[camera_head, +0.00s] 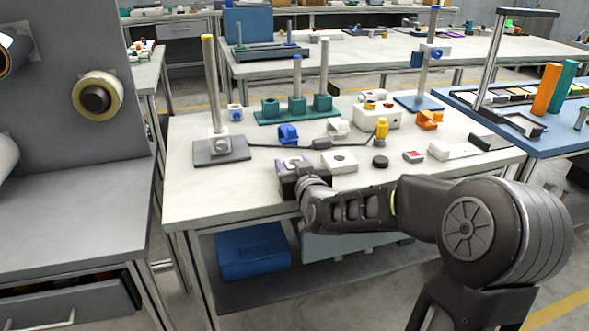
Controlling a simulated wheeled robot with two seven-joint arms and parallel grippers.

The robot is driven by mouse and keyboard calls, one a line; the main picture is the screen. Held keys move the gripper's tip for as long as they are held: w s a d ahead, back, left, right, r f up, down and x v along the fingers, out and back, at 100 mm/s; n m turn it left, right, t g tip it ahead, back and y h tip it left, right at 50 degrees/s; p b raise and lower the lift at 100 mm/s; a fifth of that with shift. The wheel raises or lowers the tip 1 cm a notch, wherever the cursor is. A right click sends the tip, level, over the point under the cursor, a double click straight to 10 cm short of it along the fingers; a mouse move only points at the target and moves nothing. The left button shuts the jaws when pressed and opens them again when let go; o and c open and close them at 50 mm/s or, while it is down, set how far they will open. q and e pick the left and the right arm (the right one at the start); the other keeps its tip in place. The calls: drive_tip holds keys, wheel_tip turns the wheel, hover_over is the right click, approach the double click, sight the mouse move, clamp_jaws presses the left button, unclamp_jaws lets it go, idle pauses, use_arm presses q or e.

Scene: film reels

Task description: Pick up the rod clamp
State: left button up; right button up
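Several small clamp-like blocks lie on the white table (190,188): a blue one (288,135), a white one (338,129), an orange one (430,120) and a blue-and-white one (235,112). I cannot tell for certain which is the rod clamp. Another white block sits around the foot of an upright rod (211,80) on a grey base (220,149). My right gripper (296,168) is low at the table's front edge, in front of the blue block and apart from it. A dark purplish block shape is at its tip; its fingers are unclear. My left gripper is out of view.
A white block with a hole (339,162) lies just right of my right gripper. A black cable with a thick middle (321,144) crosses behind. A teal base with posts (270,112) stands farther back. The table's front left is bare.

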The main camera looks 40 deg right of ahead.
clamp_jaws()
drive_tip(key=shift+r, duration=0.15)
idle(0.4)
wheel_tip(320, 180, up, 10)
drive_tip(key=p, duration=0.3)
idle(0.6)
